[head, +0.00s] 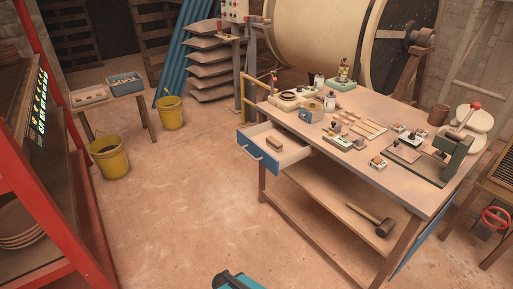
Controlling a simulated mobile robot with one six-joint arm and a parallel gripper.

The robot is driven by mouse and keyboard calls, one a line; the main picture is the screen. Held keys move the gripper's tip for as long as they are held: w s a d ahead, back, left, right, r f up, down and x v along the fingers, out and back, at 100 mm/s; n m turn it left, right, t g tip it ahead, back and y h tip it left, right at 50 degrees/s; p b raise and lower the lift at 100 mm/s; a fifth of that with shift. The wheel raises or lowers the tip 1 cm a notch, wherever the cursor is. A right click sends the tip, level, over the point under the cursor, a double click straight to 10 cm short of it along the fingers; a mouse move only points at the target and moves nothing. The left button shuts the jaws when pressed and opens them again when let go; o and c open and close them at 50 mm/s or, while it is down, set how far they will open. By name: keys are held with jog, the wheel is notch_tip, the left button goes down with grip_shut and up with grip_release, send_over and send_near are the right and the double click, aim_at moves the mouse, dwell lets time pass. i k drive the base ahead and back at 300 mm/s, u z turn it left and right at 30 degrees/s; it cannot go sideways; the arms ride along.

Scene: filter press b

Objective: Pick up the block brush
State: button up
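A small brown block (275,143), which looks like the block brush, lies in the open drawer (296,156) of the workbench. The drawer has a blue front with a handle and is pulled out on the bench's left side. The block is small in this view, and its bristles cannot be made out. Nothing lies on top of it. A teal and black part of my own body shows at the bottom edge. My gripper's fingers are not in view.
The workbench (376,103) carries several small tools and parts; a mallet (372,220) lies on its lower shelf. A red rack (88,225) stands at the left. Yellow buckets (109,158) stand by a low table (112,99). The floor (185,215) between rack and bench is clear.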

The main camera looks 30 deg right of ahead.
aim_at(277, 146)
jog(key=z, duration=0.95)
jog(key=k, duration=0.1)
jog(key=u, duration=2.35)
jog(key=k, duration=1.3)
jog(key=z, duration=0.3)
jog(key=i, duration=0.6)
jog(key=z, duration=0.45)
jog(key=i, duration=1.05)
jog(key=u, duration=0.05)
